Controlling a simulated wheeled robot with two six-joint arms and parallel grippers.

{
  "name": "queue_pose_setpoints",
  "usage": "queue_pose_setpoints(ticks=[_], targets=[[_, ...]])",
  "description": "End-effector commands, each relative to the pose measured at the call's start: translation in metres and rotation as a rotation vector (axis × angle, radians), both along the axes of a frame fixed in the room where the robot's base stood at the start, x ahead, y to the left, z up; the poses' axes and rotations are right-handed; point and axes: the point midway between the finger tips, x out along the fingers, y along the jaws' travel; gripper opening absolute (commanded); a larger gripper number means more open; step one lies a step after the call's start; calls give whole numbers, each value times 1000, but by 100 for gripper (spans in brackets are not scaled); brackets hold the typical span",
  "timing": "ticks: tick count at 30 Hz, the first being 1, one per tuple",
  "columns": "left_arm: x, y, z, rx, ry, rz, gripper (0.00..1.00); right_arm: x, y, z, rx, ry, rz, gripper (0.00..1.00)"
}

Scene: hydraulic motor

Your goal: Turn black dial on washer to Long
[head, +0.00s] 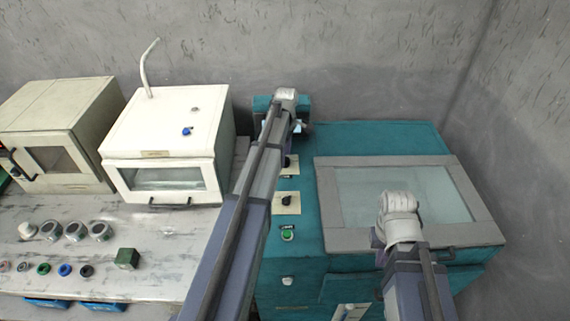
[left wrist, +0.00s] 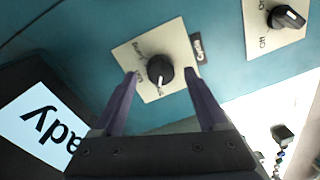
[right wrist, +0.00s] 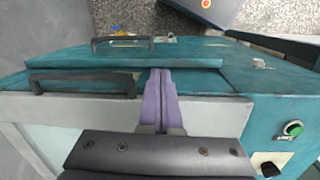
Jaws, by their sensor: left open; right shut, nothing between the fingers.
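The black dial (left wrist: 160,69) sits on a cream plate on the teal washer, beside a "Cycle" label (left wrist: 198,50). Its white mark points down in the left wrist view, at small lettering I cannot read clearly. My left gripper (left wrist: 161,74) is open, with one fingertip on each side of the dial in that view; I cannot tell whether they touch it. In the head view my left arm partly hides this dial (head: 290,162). My right gripper (right wrist: 160,73) is shut and empty, above the washer's lid near its front edge.
An On/Off dial (left wrist: 286,18) is beside the cycle dial. A screen (left wrist: 42,122) reading "Ready" is on the other side. A green button (head: 287,234) is nearer the front. Black handles (right wrist: 82,84) line the washer's front.

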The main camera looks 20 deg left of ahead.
Motion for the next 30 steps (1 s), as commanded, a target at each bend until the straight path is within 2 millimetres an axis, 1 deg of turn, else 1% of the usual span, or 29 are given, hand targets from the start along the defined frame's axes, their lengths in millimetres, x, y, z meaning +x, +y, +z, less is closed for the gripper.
queue_pose_setpoints(ticks=[1,3,13,30], targets=[[0,0,-10,0,0,0,76,0,0,-10,0,0,0,0],[-1,0,-14,0,0,0,76,0,0,-14,0,0,0,0],[-1,0,-14,0,0,0,76,0,0,-14,0,0,0,0],[-1,0,-14,0,0,0,12,0,0,-14,0,0,0,0]])
